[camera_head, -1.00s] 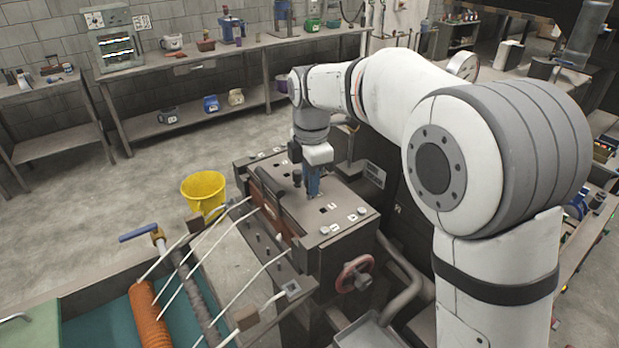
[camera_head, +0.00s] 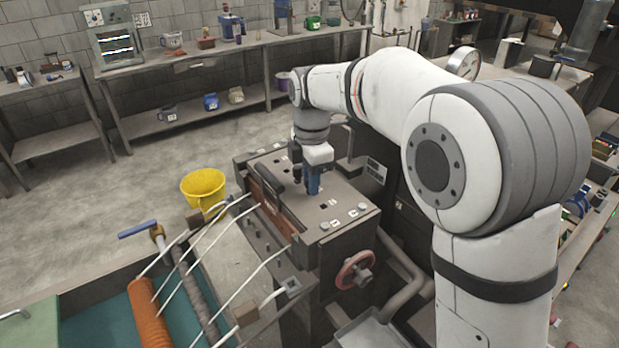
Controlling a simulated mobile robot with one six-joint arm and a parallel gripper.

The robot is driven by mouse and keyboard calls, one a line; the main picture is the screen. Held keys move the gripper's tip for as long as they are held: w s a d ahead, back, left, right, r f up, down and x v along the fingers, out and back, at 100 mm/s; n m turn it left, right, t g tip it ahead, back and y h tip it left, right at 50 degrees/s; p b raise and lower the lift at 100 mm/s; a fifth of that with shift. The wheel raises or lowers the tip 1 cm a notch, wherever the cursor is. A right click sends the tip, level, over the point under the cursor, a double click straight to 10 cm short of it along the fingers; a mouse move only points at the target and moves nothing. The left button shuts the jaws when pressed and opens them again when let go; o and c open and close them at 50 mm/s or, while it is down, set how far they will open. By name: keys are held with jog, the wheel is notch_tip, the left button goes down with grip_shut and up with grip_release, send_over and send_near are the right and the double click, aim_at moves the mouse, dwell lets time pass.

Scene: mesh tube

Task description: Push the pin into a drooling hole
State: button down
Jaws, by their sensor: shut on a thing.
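The dark metal machine block (camera_head: 345,220) stands in the middle of the view, with small dark openings on its top. One opening (camera_head: 323,206) lies just in front of my gripper. My gripper (camera_head: 313,190) points down over the block's top, its blue fingers close to the surface. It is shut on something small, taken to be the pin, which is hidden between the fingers. I cannot tell whether the pin touches a hole. Several pale strands (camera_head: 205,245) run from the block's left side towards an orange ribbed roll (camera_head: 149,315). I cannot tell which hole is drooling.
A red handwheel (camera_head: 355,270) sticks out of the block's front. A dark bar (camera_head: 268,178) stands along its left top edge. A yellow bucket (camera_head: 203,187) is on the floor to the left. Workbenches (camera_head: 215,58) line the back wall, with open floor between.

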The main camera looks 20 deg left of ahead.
jog(key=c, duration=1.2)
grip_release()
notch_tip(320, 180, up, 7)
jog(key=shift+r+b, duration=0.1)
jog(key=shift+b, duration=0.5)
jog(key=s+d+f+m+t+b, duration=0.1)
jog(key=s+d+m, duration=0.2)
jog(key=d+m, duration=0.45)
jog(key=s+d+f+m+t+b, duration=0.1)
jog(key=s+d+m, duration=0.25)
jog(key=d, duration=0.65)
jog(key=s+d+f+m+t+b, duration=0.1)
jog(key=s+d+f+m, duration=0.9)
jog(key=s+d+m, duration=0.2)
jog(key=s+m, duration=0.2)
jog(key=shift+d+f+m+b, duration=0.3)
jog(key=shift+b, duration=0.1)
